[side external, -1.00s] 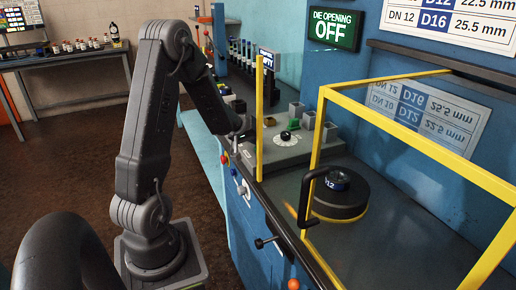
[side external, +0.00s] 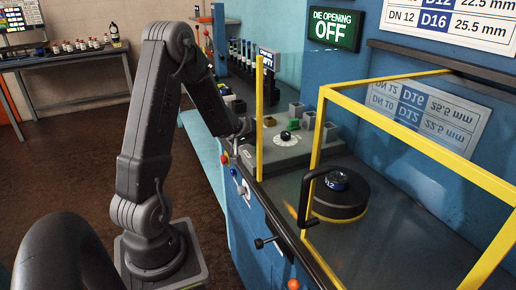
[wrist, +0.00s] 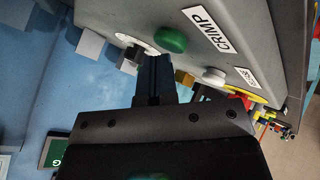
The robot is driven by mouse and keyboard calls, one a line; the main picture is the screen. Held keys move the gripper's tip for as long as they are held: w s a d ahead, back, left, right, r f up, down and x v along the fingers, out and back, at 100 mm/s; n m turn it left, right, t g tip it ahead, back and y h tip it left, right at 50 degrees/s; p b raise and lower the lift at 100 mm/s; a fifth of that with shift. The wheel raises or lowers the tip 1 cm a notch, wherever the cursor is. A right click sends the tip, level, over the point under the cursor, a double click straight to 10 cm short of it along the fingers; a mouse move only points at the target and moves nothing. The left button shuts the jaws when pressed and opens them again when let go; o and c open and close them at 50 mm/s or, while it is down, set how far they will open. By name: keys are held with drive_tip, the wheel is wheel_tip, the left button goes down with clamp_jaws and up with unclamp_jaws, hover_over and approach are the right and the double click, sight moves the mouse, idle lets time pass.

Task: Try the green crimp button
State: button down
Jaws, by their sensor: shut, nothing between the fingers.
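The round green button (wrist: 171,40) sits on the grey control panel in the wrist view, beside a white CRIMP label (wrist: 208,30). My gripper (wrist: 154,60) shows dark fingers closed together, with nothing between them. In the picture its tips lie just below and left of the green button; I cannot tell whether they touch the panel. In the side view the panel (side external: 262,165) stands on the bench, and the end of my arm is at its left edge. My fingers are too small or hidden to make out there.
A white dial with a black knob (side external: 286,136) and several grey blocks (side external: 329,132) are on the panel. A yellow-framed guard (side external: 322,130) stands to the right, with a round black die (side external: 340,196) behind it. The wall display (side external: 334,30) reads DIE OPENING OFF.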

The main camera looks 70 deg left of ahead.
drive_tip(key=shift+r, duration=0.85)
drive_tip(key=shift+r, duration=2.5)
